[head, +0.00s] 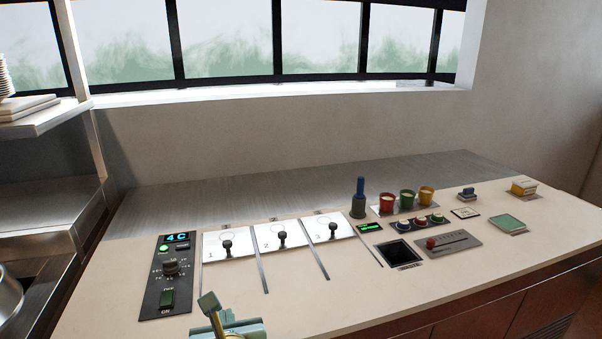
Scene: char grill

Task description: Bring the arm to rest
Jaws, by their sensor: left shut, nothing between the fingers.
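My left gripper (210,304) shows at the bottom edge, left of centre. It is pale green with a tan finger part pointing up, and it is shut and empty. It is in front of the counter's near edge, below and right of the black control panel (167,278). It appears apart from everything on the counter. The rest of my left arm is out of the picture. My right gripper is not in view.
Three white numbered plates with black knobs (282,240) lie mid-counter. To the right are a blue-handled tool (359,198), coloured cups (408,198), a dark square opening (399,252) and a slider panel (447,243). Steel shelving (50,205) stands left. The counter's front strip (340,305) is clear.

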